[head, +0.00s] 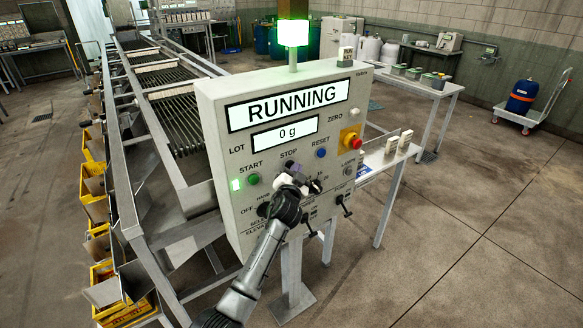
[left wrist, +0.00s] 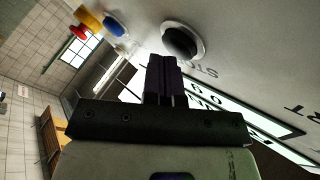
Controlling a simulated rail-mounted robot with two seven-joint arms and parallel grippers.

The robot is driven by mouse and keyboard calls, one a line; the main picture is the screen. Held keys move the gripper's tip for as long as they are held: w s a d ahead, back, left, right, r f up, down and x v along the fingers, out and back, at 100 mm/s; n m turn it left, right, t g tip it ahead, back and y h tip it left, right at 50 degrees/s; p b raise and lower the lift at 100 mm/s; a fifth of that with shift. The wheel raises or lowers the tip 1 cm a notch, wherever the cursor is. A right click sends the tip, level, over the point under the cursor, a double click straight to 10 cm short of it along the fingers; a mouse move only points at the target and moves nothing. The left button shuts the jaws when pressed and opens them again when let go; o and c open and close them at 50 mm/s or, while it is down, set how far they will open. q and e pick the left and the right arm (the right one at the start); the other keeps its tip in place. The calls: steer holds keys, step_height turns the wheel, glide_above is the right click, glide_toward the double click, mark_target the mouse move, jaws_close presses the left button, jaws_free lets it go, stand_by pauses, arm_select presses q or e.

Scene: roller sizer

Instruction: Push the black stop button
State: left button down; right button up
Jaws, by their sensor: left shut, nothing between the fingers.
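The black stop button (left wrist: 181,42) sits in a pale round collar on the panel face in the left wrist view. The control panel (head: 215,125) shows RUNNING (head: 291,105) and 0 g. My right gripper is not in view.
The green START button (head: 254,180) is left of the gripper, the blue RESET button (head: 321,153) right. A red emergency knob on a yellow base (head: 350,139) is farther right. Switches and levers (head: 344,205) stick out below. A green lamp (head: 293,33) glows on top.

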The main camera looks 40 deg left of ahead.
arm_select(q)
steer(key=shift+a, duration=0.2)
steer(key=shift+d, duration=0.1)
stand_by(0.4)
steer(key=shift+s+d, duration=0.2)
steer(key=shift+d, duration=0.6)
steer(key=shift+d, duration=0.1)
steer(key=shift+s+d, duration=0.2)
steer(key=shift+d, duration=0.6)
steer(key=shift+s+d, duration=0.2)
steer(key=shift+d, duration=0.55)
steer(key=shift+s+d, duration=0.2)
steer(key=shift+d, duration=0.6)
